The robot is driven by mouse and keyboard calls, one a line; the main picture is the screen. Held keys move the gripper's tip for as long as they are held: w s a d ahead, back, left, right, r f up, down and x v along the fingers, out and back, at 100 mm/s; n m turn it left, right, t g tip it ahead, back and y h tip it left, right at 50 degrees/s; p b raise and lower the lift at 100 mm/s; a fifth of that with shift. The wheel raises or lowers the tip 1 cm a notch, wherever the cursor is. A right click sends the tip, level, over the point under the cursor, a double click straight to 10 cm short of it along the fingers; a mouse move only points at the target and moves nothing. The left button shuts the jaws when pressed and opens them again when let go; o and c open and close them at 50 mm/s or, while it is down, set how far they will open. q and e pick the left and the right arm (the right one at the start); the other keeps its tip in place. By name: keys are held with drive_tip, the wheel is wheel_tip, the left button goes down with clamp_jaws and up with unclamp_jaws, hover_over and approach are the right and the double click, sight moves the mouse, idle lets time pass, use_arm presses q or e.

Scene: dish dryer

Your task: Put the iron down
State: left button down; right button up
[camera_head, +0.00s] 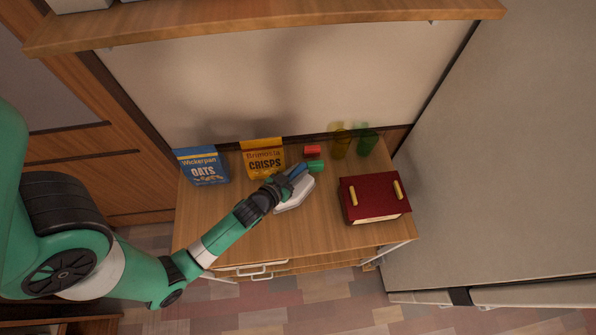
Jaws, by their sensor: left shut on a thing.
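The iron (296,194) is white and grey with a blue handle part showing near my gripper. It is over the middle of the wooden cabinet top (230,230), in front of the crisps box. My left gripper (282,186) is shut on the iron's handle; the fingers hide part of it. I cannot tell whether the iron's underside touches the cabinet top. My right gripper is not in view.
A blue oats box (203,166) and a yellow crisps box (263,159) stand at the back. A shelf (260,22) hangs above.

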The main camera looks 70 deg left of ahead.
use_arm(q)
drive_tip(key=c, duration=0.7)
unclamp_jaws()
drive_tip(key=shift+o, duration=0.2)
drive_tip(key=shift+r, duration=0.1)
drive_tip(key=shift+s+d+r+p, duration=0.1)
drive_tip(key=shift+s+p, duration=0.1)
drive_tip(key=shift+p, duration=0.1)
drive_tip(key=b+v, duration=0.1)
drive_tip(key=v, duration=0.9)
drive_tip(key=shift+s+d, duration=0.15)
drive_tip(key=shift+s, duration=0.1)
drive_tip(key=shift+s+d+r, duration=0.2)
drive_tip(key=shift+s+r, duration=0.1)
drive_tip(key=shift+s, duration=0.1)
